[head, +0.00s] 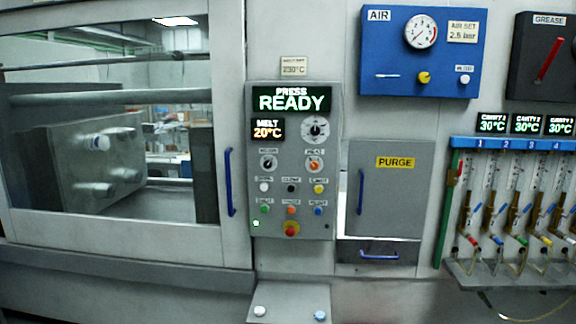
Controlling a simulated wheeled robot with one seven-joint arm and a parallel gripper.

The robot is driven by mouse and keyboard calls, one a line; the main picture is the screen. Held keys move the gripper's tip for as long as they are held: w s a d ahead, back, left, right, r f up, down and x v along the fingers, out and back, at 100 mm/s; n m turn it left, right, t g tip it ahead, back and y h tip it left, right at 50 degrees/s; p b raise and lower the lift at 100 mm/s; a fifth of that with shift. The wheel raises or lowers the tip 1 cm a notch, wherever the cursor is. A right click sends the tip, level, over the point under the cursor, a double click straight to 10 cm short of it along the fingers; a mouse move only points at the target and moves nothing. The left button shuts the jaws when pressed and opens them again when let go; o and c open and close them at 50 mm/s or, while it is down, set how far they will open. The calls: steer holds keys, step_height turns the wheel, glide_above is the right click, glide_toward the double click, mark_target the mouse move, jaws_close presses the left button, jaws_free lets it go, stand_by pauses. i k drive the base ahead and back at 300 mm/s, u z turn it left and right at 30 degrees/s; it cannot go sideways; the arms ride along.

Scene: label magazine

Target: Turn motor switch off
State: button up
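The grey control panel (325,215) stands in the middle of the head view. Its upper display (293,100) reads PRESS READY. On the left of the panel is a black rotary switch (268,163) under a small label that looks like MOTOR, though the print is blurred. Which way its pointer stands is too small to tell. An orange-red rotary switch (314,164) sits to its right, under a label that looks like HEAT. A larger black dial (316,129) is above them. My gripper is not in view.
Below the switches are several small coloured buttons and a red emergency-stop-like knob (291,229). A blue door handle (229,182) stands out left of the panel. A PURGE door (385,205) with another blue handle is at right. The panel's front looks unobstructed.

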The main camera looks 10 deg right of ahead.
mark_target(268, 164)
steer(key=u, duration=0.15)
steer(key=i, duration=1.15)
steer(key=u, duration=0.9)
